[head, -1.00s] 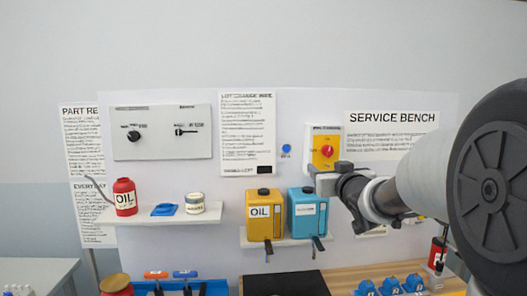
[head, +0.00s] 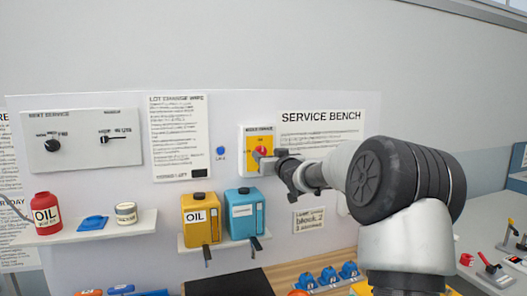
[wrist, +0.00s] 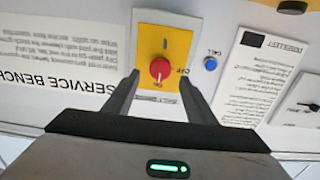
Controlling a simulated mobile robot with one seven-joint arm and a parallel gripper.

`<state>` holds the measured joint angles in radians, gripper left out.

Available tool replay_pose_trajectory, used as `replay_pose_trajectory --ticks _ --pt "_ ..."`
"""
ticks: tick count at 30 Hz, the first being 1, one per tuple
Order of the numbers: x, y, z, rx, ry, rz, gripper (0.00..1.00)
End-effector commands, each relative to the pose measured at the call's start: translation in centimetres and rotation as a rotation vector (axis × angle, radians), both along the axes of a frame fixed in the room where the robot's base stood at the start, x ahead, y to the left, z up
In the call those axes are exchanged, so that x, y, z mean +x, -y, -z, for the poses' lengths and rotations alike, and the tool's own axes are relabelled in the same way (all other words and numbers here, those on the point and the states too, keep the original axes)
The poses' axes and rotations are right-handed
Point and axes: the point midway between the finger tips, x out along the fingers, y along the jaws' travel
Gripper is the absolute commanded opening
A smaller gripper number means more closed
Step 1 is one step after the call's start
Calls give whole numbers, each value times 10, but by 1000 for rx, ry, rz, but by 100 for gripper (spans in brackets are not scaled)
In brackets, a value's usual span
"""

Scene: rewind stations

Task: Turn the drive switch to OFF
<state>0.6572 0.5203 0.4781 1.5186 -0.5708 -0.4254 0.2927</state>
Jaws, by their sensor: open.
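The drive switch is a red rotary knob (head: 262,151) on a yellow plate (head: 247,137) in a white frame on the board, left of the SERVICE BENCH sign. In the wrist view the red knob (wrist: 160,69) shows upside down, with ON and OFF lettering near it; its pointer appears nearer the ON mark. My gripper (head: 266,163) is in front of the plate's lower part in the head view. In the wrist view my gripper (wrist: 159,80) is open, its two fingers to either side of the knob. Whether they touch it I cannot tell.
A blue CALL button (head: 221,150) sits left of the switch. Below are a yellow oil can (head: 200,214) and a blue can (head: 244,213) on a small shelf. Another panel (head: 83,140) with a black knob is at left. Blue parts (head: 329,275) stand on the bench below.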

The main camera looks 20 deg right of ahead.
Motion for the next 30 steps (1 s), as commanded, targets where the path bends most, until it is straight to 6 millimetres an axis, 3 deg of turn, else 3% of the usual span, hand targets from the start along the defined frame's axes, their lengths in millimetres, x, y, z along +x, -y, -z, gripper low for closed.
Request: replay_pose_trajectory --ticks 3,7,19,26,30 --pt "21 -1 -1 1 0 -1 51" --pt "35 0 -1 1 1 -1 51" --pt "42 0 0 -1 0 0 51" --pt "42 0 0 0 0 0 12" --pt "41 0 0 -3 0 0 10"
